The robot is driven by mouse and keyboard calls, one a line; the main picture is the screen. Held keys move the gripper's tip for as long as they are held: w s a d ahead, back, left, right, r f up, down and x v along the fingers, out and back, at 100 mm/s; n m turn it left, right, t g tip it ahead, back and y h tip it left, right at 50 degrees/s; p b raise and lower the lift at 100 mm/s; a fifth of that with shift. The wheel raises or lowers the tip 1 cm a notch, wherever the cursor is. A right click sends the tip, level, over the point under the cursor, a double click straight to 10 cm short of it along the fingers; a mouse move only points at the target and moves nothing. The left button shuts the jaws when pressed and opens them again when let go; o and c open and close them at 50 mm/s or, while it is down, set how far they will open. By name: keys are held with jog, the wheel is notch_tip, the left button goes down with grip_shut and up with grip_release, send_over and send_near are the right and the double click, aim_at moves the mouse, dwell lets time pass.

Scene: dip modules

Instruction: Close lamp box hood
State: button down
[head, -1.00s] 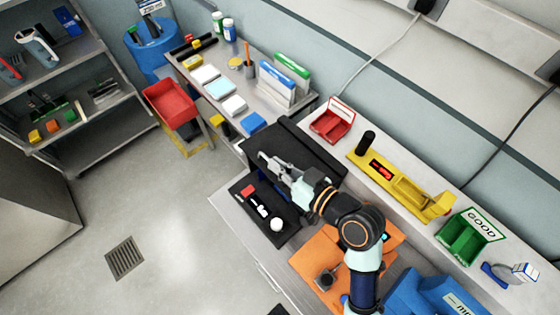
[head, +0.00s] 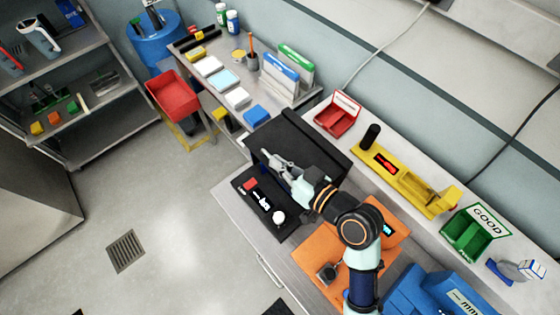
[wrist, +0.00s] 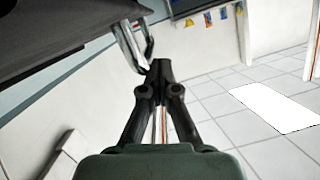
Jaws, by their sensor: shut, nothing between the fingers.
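The lamp box is black. In the head view its hood (head: 306,141) is a wide dark panel, raised at the back, and the base (head: 284,230) lies uncovered in front of it. A red block, a small white part and a white knob show on the base. My gripper (head: 266,153) is at the hood's front side, above the base. In the wrist view my gripper (wrist: 161,66) is shut and empty. The hood's dark underside or edge (wrist: 60,35) fills the upper left, and a metal handle (wrist: 134,45) hangs just beside the fingertips. I cannot tell whether they touch.
A red bin (head: 338,116), a yellow fixture (head: 422,192) and a green bin (head: 466,246) line the back. Blue bins (head: 405,300) stand at the lower right. Open floor lies at left.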

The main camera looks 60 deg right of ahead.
notch_tip(320, 180, up, 5)
jog(key=a+p, duration=0.1)
jog(key=p, duration=0.4)
jog(key=a+b+v, duration=0.1)
jog(key=v, duration=0.8)
jog(key=shift+s+f, duration=0.15)
jog(key=shift+f, duration=0.2)
jog(key=w+a+r+n+g+y, duration=0.1)
jog(key=w+a+r+n+y, duration=0.15)
jog(key=w+a, duration=0.75)
jog(key=w+a+r+n+g+y, duration=0.15)
jog(key=w+a+n, duration=0.25)
jog(key=w+a, duration=0.65)
notch_tip(320, 180, up, 15)
jog(key=s+a+p, duration=0.2)
jog(key=p, duration=1.3)
jog(key=shift+s+r+p, duration=0.15)
jog(key=shift+s+p, duration=0.25)
